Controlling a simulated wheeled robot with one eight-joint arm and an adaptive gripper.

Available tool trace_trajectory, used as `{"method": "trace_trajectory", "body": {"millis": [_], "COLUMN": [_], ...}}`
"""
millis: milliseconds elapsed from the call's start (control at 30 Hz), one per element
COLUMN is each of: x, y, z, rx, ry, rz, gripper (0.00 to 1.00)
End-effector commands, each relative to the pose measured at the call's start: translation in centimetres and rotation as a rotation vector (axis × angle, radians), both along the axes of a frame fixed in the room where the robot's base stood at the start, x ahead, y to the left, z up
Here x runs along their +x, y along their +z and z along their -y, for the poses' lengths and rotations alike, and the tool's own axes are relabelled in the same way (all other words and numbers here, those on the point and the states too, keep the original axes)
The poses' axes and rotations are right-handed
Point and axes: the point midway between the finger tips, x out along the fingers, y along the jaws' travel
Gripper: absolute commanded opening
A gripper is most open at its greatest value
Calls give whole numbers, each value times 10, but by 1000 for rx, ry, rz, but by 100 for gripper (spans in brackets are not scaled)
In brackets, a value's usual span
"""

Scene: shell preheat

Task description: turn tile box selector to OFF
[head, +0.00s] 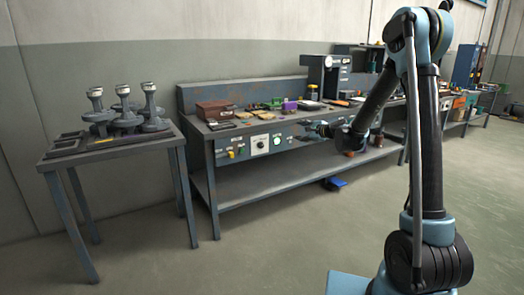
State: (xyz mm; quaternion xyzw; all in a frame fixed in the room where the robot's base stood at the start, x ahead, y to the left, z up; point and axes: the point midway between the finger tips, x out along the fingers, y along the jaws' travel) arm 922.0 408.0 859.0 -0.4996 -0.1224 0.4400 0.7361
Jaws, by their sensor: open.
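A row of controls is set in the front face of the blue-grey workbench (285,124). Among them are a white plate with a dark round knob (260,144), a green and white control (278,140) to its right, and yellow controls (236,152) to its left. I cannot tell which of these is the tile box selector, and its setting is too small to read. My gripper (308,127) is open in front of the bench face, to the right of the white plate and apart from it. Its fingertips are small and hard to make out.
On the bench are a reddish-brown box (213,110), small coloured items and a dark machine (327,76). A side table (62,152) with several grey stands is at left. A blue item (335,184) lies on the floor under the bench. The floor in front is clear.

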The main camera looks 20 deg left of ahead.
Motion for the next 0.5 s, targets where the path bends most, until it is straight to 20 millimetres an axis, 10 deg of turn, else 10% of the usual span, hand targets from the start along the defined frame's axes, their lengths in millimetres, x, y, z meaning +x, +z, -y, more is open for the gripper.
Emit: {"method": "trace_trajectory", "body": {"millis": [500], "x": [62], "y": [-100], "z": [-99], "rx": [455], "ry": [-138], "rz": [-266], "gripper": [53]}}
